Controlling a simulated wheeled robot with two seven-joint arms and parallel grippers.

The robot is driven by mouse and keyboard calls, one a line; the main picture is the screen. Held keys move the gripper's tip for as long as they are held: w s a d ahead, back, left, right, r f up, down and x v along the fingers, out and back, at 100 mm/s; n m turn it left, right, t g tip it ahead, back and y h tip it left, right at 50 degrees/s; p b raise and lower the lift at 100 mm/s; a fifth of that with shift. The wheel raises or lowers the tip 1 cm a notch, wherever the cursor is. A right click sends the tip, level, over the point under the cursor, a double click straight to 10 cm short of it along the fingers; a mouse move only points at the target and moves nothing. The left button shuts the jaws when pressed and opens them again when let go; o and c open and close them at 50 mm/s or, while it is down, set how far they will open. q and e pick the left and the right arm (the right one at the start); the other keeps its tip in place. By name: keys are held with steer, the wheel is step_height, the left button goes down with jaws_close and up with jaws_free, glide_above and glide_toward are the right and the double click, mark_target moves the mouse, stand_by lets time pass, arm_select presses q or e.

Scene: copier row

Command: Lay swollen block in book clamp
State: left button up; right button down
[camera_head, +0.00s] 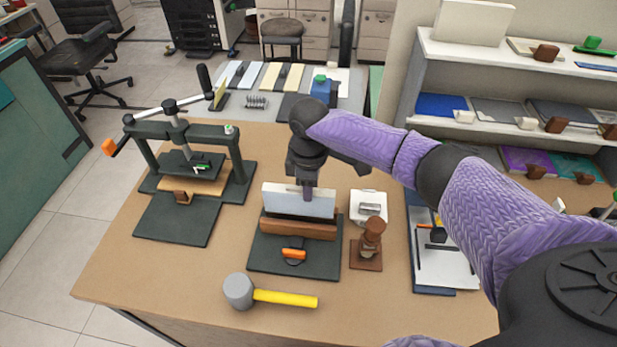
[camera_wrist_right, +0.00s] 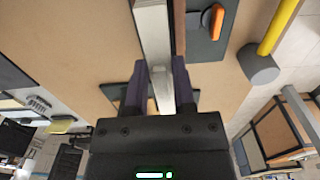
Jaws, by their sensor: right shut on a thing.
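The swollen block (camera_head: 298,201) is a pale grey-white slab, upright on its long edge. The book clamp has a dark base plate (camera_head: 280,262), a brown wooden bar (camera_head: 298,229) and an orange knob (camera_head: 293,254) at the front. The block stands just behind the bar, which hides its lower edge; I cannot tell whether it rests on the base. My right gripper (camera_head: 308,190) comes down from above and is shut on the block. In the wrist view its two purple fingers (camera_wrist_right: 159,85) lie on either side of the block (camera_wrist_right: 152,35). My left gripper is not in view.
A dark screw press (camera_head: 190,150) stands on the left. A mallet (camera_head: 240,291) with a yellow handle lies at the front. A wooden-handled stamp (camera_head: 370,245), a white box (camera_head: 369,205) and a blue board (camera_head: 434,287) are on the right. Shelves (camera_head: 490,75) rise behind.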

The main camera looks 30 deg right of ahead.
mark_target(309, 204)
step_height(309, 204, down, 4)
steer(key=shift+f+b, duration=0.2)
steer(key=shift+b, duration=0.7)
steer(key=shift+f, duration=0.55)
steer(key=shift+f, duration=0.15)
steer(key=shift+c, duration=1.8)
jaws_free()
